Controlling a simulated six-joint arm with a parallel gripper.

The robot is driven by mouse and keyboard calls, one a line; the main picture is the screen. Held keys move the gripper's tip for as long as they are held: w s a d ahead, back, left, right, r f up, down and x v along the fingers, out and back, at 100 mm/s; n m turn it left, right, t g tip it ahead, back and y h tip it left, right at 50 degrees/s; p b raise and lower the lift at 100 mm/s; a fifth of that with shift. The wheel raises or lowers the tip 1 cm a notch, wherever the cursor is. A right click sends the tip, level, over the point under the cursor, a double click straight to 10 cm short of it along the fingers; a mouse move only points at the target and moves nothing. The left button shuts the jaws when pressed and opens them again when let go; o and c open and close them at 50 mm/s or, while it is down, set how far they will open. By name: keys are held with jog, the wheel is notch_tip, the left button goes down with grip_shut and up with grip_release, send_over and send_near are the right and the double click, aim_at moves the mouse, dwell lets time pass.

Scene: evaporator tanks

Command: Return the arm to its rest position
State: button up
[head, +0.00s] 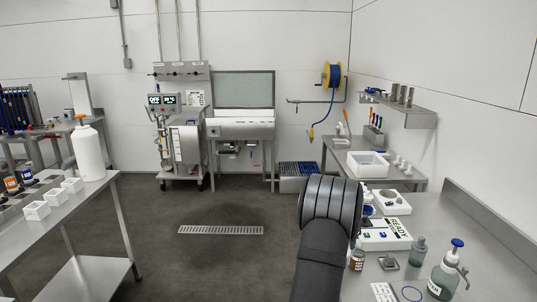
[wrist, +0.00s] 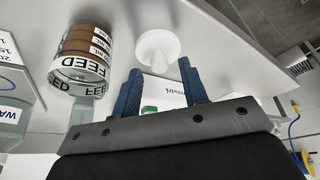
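My arm (head: 325,240), black with a ribbed joint, rises in the front middle of the head view, beside the steel bench (head: 455,230) on the right. It hides my gripper in that view. In the wrist view my gripper (wrist: 160,66) has two blue fingers standing apart, and I see nothing clasped between them. A white surface with dark lettering and a green patch (wrist: 150,109) shows beyond the gap. A white round-topped piece (wrist: 158,46) is just past the fingertips. A clear jar marked FEED (wrist: 80,68), with brown bands, is left of the fingers, apart from them.
The right bench holds a white device reading READY (head: 387,234), a small brown bottle (head: 357,260), a grey jar (head: 418,251) and a blue-topped bottle (head: 445,275). A left bench (head: 92,207) carries white trays and a white bottle (head: 88,152). The floor between is clear.

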notch_tip(320, 180, up, 9)
jog(key=s+d+r+m, duration=0.1)
jog(key=s+d+r, duration=0.3)
jog(key=s, duration=0.4)
jog(key=s+d+r, duration=0.3)
jog(key=s+d, duration=0.2)
jog(key=s, duration=0.4)
jog(key=w+a+f, duration=0.7)
jog(key=w+f, duration=0.2)
jog(key=f, duration=0.1)
jog(key=shift+w+f, duration=0.3)
jog(key=shift+f, duration=0.05)
